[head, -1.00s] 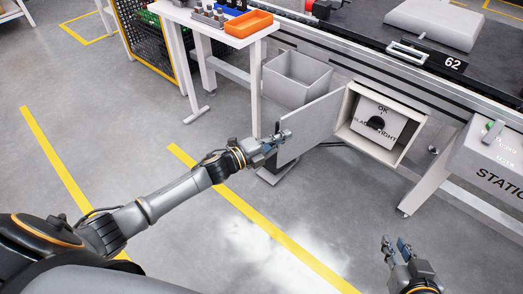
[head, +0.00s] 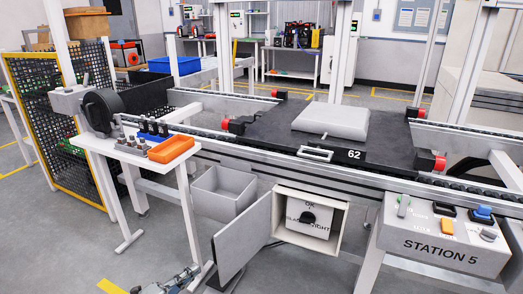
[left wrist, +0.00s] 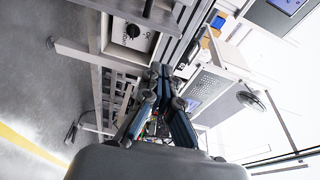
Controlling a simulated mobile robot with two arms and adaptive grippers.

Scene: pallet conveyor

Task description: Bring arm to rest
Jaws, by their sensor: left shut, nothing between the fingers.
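My left gripper (head: 188,274) shows at the bottom edge of the head view, shut and empty, just left of the lower part of an open grey door (head: 241,240). A gap shows between them in the picture. The door belongs to a pale box (head: 339,222) under the conveyor. Inside the box is a white panel with a black knob (head: 308,217) and lettering. In the left wrist view the fingers of the left gripper (left wrist: 160,70) are close together with nothing held. The knob also shows there (left wrist: 133,30). My right gripper is out of both current views.
A white table (head: 135,152) with an orange tray (head: 170,149) stands left of the door. A grey bin (head: 222,190) sits behind the door. The conveyor carries a black pallet (head: 275,134) with a grey part (head: 331,120). The Station 5 console (head: 445,247) is at right.

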